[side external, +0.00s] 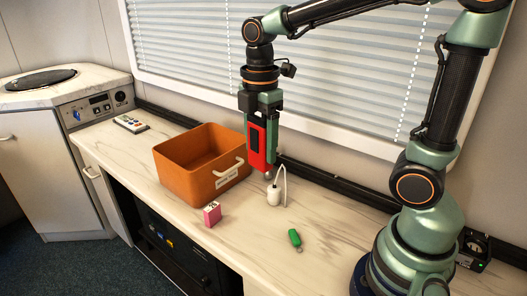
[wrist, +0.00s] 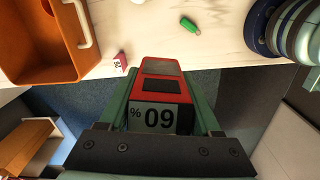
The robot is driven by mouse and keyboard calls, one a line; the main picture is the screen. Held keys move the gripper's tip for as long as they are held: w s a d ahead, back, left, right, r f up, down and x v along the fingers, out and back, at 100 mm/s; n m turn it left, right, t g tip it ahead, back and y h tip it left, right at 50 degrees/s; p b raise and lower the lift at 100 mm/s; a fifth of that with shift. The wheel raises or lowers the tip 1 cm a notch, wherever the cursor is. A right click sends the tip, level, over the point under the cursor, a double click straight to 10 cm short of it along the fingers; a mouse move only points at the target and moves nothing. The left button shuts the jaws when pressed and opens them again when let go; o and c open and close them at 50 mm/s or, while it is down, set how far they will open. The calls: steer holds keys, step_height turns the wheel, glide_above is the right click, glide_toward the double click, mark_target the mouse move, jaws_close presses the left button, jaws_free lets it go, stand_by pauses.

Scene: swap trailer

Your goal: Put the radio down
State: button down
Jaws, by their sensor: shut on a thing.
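The radio (side external: 258,158) is a red upright block with a dark front panel. My gripper (side external: 262,118) is shut on it and points down, with the radio hanging upright at the right of the orange bin. In the wrist view the radio (wrist: 161,84) sits between the two green fingers of my gripper (wrist: 162,112), and its near face carries large figures and a percent sign. The radio's lower end appears a little above the marble-look counter (side external: 240,238), though the exact gap is hard to tell.
An orange bin (side external: 171,172) with a white handle stands left. A white item with a looped cord (side external: 274,197) stands close below the radio. A pink block (side external: 212,214), a green stick (side external: 295,239) and a remote (side external: 130,123) lie around. The front-middle counter is mostly clear.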

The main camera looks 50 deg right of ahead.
steer(key=a+f, duration=0.1)
steer(key=f, duration=0.5)
steer(key=a+f+n, duration=0.1)
steer(key=f, duration=0.6)
steer(key=a+f+n, duration=0.1)
steer(key=f, duration=0.6)
steer(key=shift+f, duration=0.1)
steer(key=shift+c, duration=0.4)
jaws_free()
